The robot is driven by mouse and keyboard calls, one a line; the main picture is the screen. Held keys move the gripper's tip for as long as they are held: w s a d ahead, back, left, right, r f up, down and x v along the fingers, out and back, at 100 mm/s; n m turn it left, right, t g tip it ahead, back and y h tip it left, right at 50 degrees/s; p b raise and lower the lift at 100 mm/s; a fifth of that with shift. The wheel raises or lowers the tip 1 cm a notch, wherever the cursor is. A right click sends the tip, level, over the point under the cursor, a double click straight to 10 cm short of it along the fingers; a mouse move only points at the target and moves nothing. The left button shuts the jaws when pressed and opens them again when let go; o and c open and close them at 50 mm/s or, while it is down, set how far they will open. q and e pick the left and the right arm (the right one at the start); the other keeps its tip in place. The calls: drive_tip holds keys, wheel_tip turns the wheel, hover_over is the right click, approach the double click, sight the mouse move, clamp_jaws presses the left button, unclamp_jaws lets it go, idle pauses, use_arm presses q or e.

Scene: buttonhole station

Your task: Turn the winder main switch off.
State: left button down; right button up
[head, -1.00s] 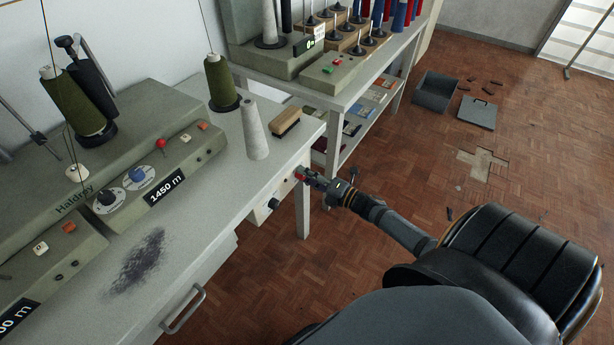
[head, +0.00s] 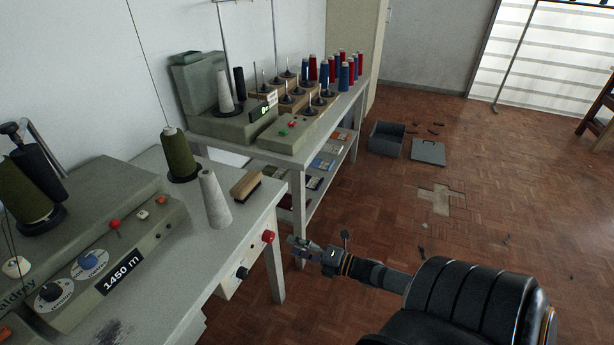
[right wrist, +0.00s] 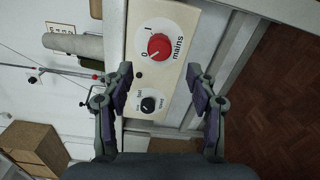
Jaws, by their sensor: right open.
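The winder's red mains knob (head: 267,237) is on a pale panel (head: 229,285) at the end of the left bench. In the right wrist view the red knob (right wrist: 159,46) sits on a white dial marked 0 and I; its pale mark seems to lie towards the 0, though it is small. My right gripper (head: 293,243) is open and empty, just right of the knob and apart from it. In the right wrist view its fingers (right wrist: 159,78) stand either side of the panel, with the knob beyond their tips. My left gripper is out of view.
A black knob (head: 242,272) is on the same panel, below the red one. A second bench (head: 345,112) is behind.

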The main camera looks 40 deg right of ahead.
drive_tip(key=v, duration=0.4)
drive_tip(key=shift+s, duration=0.15)
